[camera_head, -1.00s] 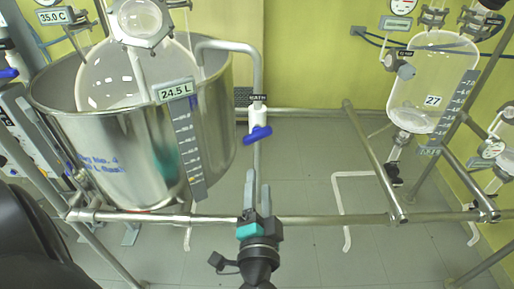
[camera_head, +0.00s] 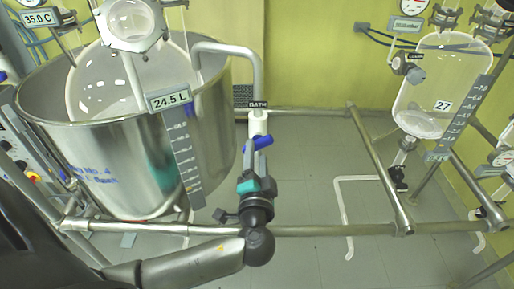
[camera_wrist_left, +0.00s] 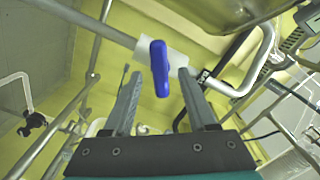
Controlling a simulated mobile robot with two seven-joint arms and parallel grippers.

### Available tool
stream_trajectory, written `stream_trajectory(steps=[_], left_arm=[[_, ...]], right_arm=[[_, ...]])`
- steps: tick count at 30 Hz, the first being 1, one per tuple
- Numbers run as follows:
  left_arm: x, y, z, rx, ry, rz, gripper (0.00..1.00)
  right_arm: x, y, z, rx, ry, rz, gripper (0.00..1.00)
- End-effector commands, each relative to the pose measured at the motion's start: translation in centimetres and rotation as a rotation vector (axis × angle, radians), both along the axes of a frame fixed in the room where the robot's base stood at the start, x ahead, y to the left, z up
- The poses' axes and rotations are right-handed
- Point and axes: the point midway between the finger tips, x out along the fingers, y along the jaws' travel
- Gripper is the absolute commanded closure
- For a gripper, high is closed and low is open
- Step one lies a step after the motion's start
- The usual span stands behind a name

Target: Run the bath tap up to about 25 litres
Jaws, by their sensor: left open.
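The bath tap has a white body (camera_head: 257,122) under a black BATH label and a blue handle (camera_head: 263,142), on a steel pipe that bends over into the steel bath (camera_head: 120,165). The bath's display (camera_head: 169,99) reads 24.5 L. My left gripper (camera_head: 254,158) is just below the tap, its fingers pointing up at it. In the left wrist view the blue handle (camera_wrist_left: 160,68) stands between the two open fingertips, with gaps on both sides. My fingers partly hide the handle's lower part in the head view. My right gripper is not in view.
A round glass vessel hangs inside the bath, with a 35.0 C display (camera_head: 38,17) at upper left. A steel rail (camera_head: 330,229) runs across the front. A glass vessel (camera_head: 432,90) labelled 27 hangs at right. The floor between is mostly clear.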

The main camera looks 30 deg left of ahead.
Motion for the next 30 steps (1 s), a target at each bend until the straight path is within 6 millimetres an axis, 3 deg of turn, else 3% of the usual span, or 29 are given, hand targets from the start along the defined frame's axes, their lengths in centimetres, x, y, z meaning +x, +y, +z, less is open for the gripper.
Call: stream_trajectory(steps=[6, 16, 30], left_arm=[[1.9, 1.2, 0.0, 0.002, -0.001, 0.000, 0.43], [2.1, 1.3, 0.0, 0.000, 0.001, -0.001, 0.43], [2.1, 1.3, 0.0, 0.000, 0.001, -0.001, 0.94]], right_arm=[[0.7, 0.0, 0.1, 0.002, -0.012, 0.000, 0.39], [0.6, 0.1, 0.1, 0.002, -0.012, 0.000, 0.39], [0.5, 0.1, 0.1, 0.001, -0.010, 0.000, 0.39]])
